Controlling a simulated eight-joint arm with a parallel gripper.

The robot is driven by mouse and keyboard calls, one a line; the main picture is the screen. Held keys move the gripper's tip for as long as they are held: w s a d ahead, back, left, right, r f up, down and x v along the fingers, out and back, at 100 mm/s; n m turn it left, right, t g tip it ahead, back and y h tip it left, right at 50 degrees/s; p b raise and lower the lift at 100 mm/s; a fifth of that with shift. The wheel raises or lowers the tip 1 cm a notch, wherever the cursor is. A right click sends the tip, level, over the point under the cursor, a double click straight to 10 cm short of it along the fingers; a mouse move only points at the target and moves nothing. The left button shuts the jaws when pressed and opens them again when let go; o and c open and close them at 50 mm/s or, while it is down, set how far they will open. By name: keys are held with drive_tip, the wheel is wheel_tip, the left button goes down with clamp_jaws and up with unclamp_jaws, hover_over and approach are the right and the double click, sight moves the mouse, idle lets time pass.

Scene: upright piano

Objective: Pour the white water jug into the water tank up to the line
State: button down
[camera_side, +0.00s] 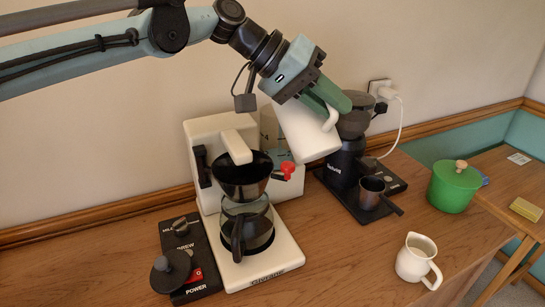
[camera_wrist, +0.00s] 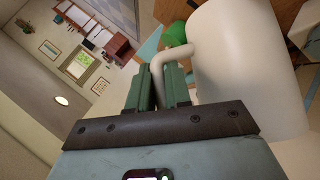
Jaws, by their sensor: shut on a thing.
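The white water jug (camera_side: 303,132) hangs tilted above the coffee machine, its body reaching down and to the right. My gripper (camera_side: 333,102) is shut on its handle (camera_side: 331,120). In the wrist view the green fingers (camera_wrist: 162,85) close around the handle, and the jug body (camera_wrist: 245,65) fills the right side. The clear water tank (camera_side: 268,128), with dark marks, is at the back right of the white coffee machine (camera_side: 203,135). The jug hides part of the tank. I cannot tell the water level or see a stream.
A black filter holder (camera_side: 241,178) and glass carafe (camera_side: 246,230) sit in the machine. A black grinder (camera_side: 345,160) stands close behind and right of the jug. A control box (camera_side: 190,258), a small white pitcher (camera_side: 416,260) and a green lidded pot (camera_side: 453,190) are on the table.

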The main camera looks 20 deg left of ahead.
drive_tip(key=shift+w+a+r+n+g+h+p, duration=0.15)
drive_tip(key=shift+w+a+r+n+h+p, duration=0.1)
drive_tip(key=shift+r+p, duration=0.3)
drive_tip(key=shift+w+a+r+n+g+h+p, duration=0.15)
drive_tip(key=shift+r+h+p, duration=0.15)
drive_tip(key=shift+p, duration=0.3)
idle(0.9)
